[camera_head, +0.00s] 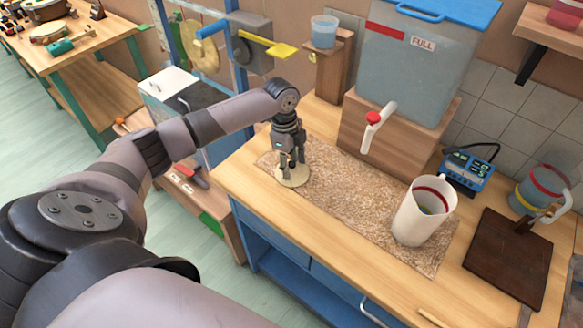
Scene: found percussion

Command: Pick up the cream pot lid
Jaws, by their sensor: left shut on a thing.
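The cream pot lid (294,181) is a small round pale disc over the near left end of the speckled mat (345,200). My left gripper (291,164) points down from above and is shut on the lid near its middle. The fingers hide the part they hold. I cannot tell whether the lid touches the mat or is slightly above it. My right gripper is not in view.
Behind are a clear blue-lidded tank (405,75) on a wooden block, with a red-and-white tap, and a blue device (467,172). A dark board (507,258) lies at right.

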